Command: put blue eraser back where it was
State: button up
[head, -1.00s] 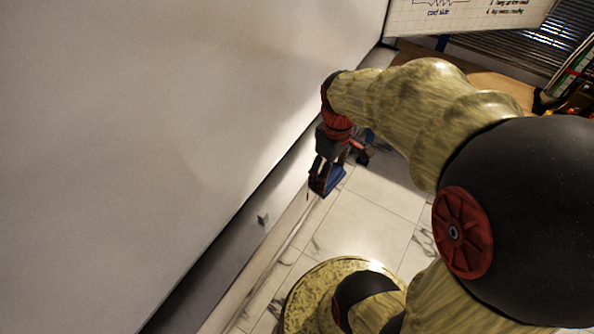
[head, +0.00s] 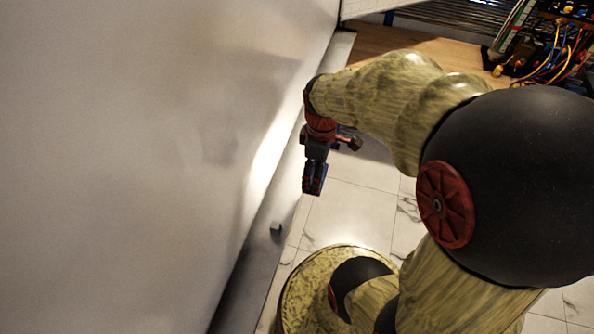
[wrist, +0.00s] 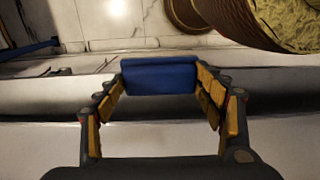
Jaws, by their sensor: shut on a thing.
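My gripper (wrist: 160,84) is shut on the blue eraser (wrist: 160,75), which spans between its two fingertips in the wrist view. In the head view my gripper (head: 314,178) hangs fingers down near the white board (head: 150,150), close to the grey ledge (head: 262,250) along its foot. The eraser there is mostly lost against the dark fingers. In the wrist view the ledge (wrist: 280,88) runs crosswise behind the eraser. I cannot tell the height of the gap between them, and no contact is evident.
A small grey block (head: 275,228) sits on the ledge, nearer than my gripper. Pale marble tiles (head: 350,215) cover the floor at right. A wooden tabletop (head: 440,62) with cabled equipment (head: 560,45) stands at the back right.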

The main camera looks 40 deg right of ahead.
jog(key=w+f, duration=0.3)
jog(key=w, duration=0.1)
jog(key=w+f, duration=0.4)
jog(key=shift+w+a+f, duration=0.1)
jog(key=shift+a, duration=0.05)
jog(key=shift+w+f+p, duration=0.15)
jog(key=shift+f+p, duration=0.15)
jog(key=shift+f, duration=1.4)
jog(key=shift+f, duration=0.2)
jog(key=o, duration=1.3)
jog(key=shift+r, duration=0.1)
